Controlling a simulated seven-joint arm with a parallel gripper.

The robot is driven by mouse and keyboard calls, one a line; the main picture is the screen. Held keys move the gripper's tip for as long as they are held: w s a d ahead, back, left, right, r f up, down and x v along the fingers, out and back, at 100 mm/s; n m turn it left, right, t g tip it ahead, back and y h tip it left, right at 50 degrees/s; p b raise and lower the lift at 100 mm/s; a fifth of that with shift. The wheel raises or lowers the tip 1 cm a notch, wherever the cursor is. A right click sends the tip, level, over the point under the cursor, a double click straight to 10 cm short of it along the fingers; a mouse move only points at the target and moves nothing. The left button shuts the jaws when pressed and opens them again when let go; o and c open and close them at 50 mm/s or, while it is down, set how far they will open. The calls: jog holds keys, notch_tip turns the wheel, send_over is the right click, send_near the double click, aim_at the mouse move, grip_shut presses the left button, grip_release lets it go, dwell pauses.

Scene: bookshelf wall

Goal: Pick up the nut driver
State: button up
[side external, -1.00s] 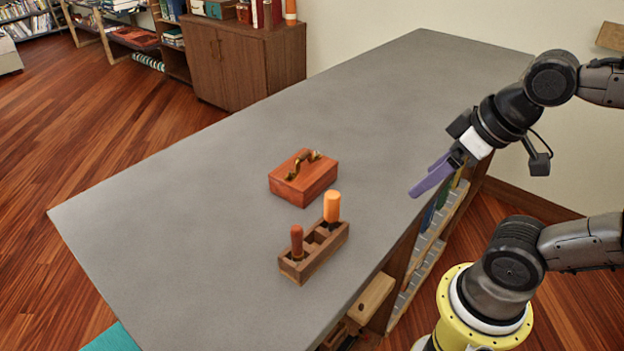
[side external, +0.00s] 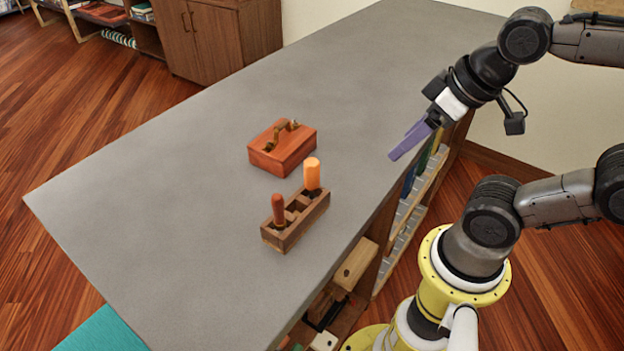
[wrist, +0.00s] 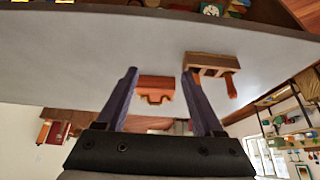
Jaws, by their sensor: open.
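A wooden block rack (side external: 287,233) stands on the grey counter with two handled tools upright in it. One has a bright orange handle (side external: 312,174) at the far end; the other has a red-brown handle (side external: 278,208) at the near end. Their shafts are hidden in the rack, so I cannot tell which is the nut driver. My gripper (side external: 404,142), with purple fingers, is open and empty above the counter's right edge, well apart from the rack. In the wrist view, the rack (wrist: 212,60) shows upside down near the right finger, with an orange handle (wrist: 231,88).
A reddish wooden box (side external: 282,150) with a brass-coloured handle sits just behind the rack; it also shows between my fingers in the wrist view (wrist: 155,84). The grey counter (side external: 150,210) is otherwise clear. Shelves (side external: 345,275) with items lie under its right edge.

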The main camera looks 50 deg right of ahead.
notch_tip(320, 180, up, 6)
jog(key=f+m+g, duration=0.1)
jog(key=m+g, duration=0.4)
jog(key=m, duration=1)
send_over(312, 175)
jog(key=w+d, duration=0.1)
jog(key=d, duration=0.1)
jog(key=shift+g, duration=0.3)
notch_tip(312, 175, down, 8)
jog(key=shift+a, duration=0.1)
jog(key=shift+a+f, duration=0.15)
jog(key=shift+f, duration=1.3)
jog(key=shift+a+f, duration=0.1)
jog(key=shift+f, duration=1.3)
